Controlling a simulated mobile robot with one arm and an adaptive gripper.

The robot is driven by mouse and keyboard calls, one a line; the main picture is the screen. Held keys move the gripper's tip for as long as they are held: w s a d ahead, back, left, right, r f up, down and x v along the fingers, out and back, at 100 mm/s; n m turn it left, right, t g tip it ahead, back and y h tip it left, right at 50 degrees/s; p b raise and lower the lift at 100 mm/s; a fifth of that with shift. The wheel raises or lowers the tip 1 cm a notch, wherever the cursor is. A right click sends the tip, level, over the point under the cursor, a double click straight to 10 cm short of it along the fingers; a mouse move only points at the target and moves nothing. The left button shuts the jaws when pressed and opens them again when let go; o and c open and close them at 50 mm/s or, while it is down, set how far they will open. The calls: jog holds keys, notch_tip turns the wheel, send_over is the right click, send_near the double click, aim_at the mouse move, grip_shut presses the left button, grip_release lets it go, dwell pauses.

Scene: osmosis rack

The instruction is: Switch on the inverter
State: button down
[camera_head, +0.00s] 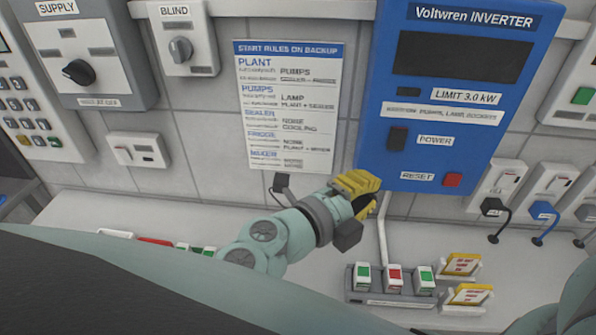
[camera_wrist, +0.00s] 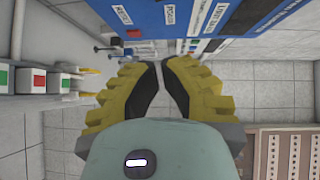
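The blue Voltwren inverter (camera_head: 460,95) hangs on the wall at the upper right of the head view. Its display is dark. Its black POWER switch (camera_head: 398,138) sits low on the left of its face, with a red RESET button (camera_head: 453,180) below and to the right. My gripper (camera_head: 368,190) is just below and left of the inverter's lower left corner, apart from the POWER switch as far as I can tell. In the wrist view my gripper (camera_wrist: 162,75) has its yellow and black fingers spread with a gap between the tips, and nothing is between them.
A rules sheet (camera_head: 290,105) hangs left of the inverter. The SUPPLY box (camera_head: 85,50) and BLIND switch (camera_head: 185,40) are farther left. A switch block (camera_head: 390,298) and yellow-topped cards (camera_head: 460,265) are on the counter below. Plugs with cables (camera_head: 495,207) hang at the right.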

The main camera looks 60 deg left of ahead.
jog(key=shift+s+a+f, duration=0.15)
jog(key=shift+s, duration=0.05)
jog(key=p, duration=0.3)
send_near(397, 139)
jog(key=w+d+f, duration=0.2)
jog(key=w+d, duration=0.3)
jog(key=shift+w+a+f+p, duration=0.2)
jog(key=shift+w+a+p, duration=0.3)
jog(key=shift+w+a, duration=0.35)
jog(key=shift+w+a+f+p, duration=0.25)
jog(key=shift+w+a+p, duration=0.2)
jog(key=shift+w+a, duration=0.4)
jog(key=shift+s+a, duration=0.1)
jog(key=shift+s, duration=0.05)
jog(key=shift+f+b, duration=0.2)
jog(key=shift+b, duration=0.1)
